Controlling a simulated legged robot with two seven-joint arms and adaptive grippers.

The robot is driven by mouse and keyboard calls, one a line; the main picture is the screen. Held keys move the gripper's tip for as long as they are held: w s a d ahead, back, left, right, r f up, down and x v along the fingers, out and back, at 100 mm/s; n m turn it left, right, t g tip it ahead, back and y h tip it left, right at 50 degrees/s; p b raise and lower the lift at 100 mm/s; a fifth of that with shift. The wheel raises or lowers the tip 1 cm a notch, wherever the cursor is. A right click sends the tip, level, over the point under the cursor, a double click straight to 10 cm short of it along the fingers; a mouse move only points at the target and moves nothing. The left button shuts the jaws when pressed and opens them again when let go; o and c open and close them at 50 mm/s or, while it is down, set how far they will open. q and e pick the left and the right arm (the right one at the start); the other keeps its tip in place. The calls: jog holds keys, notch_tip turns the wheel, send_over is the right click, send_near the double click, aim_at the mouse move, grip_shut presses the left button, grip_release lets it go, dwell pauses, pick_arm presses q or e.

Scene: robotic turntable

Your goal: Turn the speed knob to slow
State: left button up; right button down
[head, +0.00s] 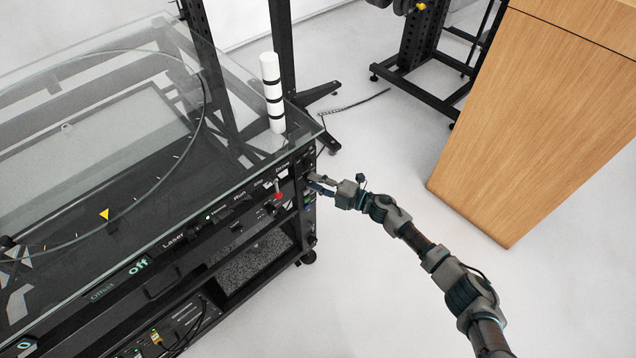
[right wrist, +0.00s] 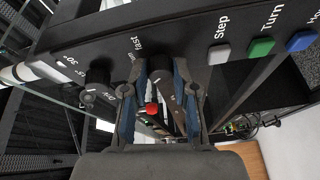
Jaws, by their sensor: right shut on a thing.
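The dark speed knob (right wrist: 160,76) is on the black control panel (right wrist: 85,55), beside the printed word "fast". My right gripper (right wrist: 160,88) has its two fingers on either side of the knob and is shut on it. The fingers hide part of the knob and some lettering, so its exact setting is hard to read. In the head view my right gripper (head: 318,186) is at the right end of the panel's front, and the knob is too small to make out. My left gripper is not in view.
A red-tipped lever (head: 278,196) stands close left of the gripper; its red ball (right wrist: 152,108) shows between my fingers. Another knob (right wrist: 97,82) and grey, green and blue buttons (right wrist: 261,47) flank it. A glass top (head: 230,165) overhangs the panel.

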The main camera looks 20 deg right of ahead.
jog(key=shift+a+f, duration=0.1)
jog(key=shift+f, duration=0.05)
dwell(0.3)
jog(key=c, duration=1)
grip_release()
jog(key=shift+o, duration=0.5)
jog(key=v, duration=1.2)
